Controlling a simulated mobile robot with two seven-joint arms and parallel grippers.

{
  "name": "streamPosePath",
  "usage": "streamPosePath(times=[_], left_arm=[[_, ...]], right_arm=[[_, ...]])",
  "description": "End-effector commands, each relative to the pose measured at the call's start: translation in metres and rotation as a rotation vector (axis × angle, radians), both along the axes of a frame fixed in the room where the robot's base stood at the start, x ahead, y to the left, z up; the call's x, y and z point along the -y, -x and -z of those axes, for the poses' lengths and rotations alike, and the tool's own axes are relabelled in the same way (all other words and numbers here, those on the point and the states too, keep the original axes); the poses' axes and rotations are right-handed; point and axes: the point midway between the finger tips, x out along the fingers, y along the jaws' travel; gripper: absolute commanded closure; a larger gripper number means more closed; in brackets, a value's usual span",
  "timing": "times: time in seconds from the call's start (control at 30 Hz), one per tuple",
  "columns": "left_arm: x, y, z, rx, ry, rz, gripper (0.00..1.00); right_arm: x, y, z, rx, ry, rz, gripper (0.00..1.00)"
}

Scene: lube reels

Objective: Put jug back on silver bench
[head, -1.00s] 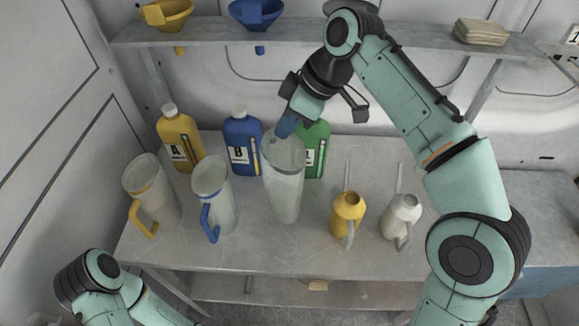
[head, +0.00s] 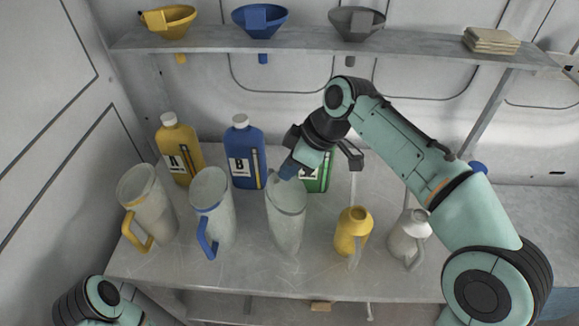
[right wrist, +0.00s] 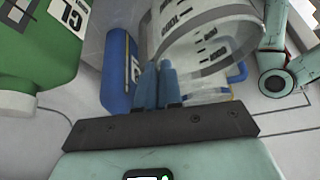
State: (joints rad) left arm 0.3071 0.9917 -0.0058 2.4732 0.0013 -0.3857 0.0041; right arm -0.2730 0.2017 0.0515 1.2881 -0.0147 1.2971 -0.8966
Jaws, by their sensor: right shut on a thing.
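A clear jug (head: 288,225) with a grey band at its rim is upright in the head view, right of the blue-handled jug (head: 212,205). Its base is at or just above the silver bench (head: 350,285); I cannot tell if it touches. My right gripper (head: 287,172) is shut on the jug at its far upper side. In the right wrist view the blue fingers (right wrist: 165,85) are close together against the jug (right wrist: 215,35); the exact grip spot is hidden. My left gripper is out of view; only part of that arm shows at lower left.
A yellow-handled jug (head: 147,205) stands at left. Yellow (head: 180,150), blue (head: 244,152) and green (head: 318,178) bottles stand behind. A yellow can (head: 352,235) and a white can (head: 408,238) stand to the right. A shelf (head: 420,48) with funnels runs above. The bench front is clear.

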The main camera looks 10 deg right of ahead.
Motion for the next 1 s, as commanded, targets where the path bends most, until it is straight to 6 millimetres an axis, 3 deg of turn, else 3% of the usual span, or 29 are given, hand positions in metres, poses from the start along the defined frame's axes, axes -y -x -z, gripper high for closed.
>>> streamPosePath(times=[0.03,0.1,0.47,0.57,1.0], left_arm=[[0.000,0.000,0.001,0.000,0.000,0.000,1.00],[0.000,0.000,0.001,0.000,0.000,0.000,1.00],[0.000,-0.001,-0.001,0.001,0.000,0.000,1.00],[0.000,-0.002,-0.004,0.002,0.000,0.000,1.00],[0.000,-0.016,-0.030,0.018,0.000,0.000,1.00]], right_arm=[[0.000,0.000,0.001,0.000,0.000,0.000,0.91],[0.000,0.000,0.001,0.000,0.000,0.000,0.69],[0.001,0.000,-0.003,0.001,0.000,0.000,0.69],[0.006,0.002,-0.014,0.003,0.000,0.001,0.69],[0.043,0.018,-0.093,0.003,0.000,0.001,0.69]])
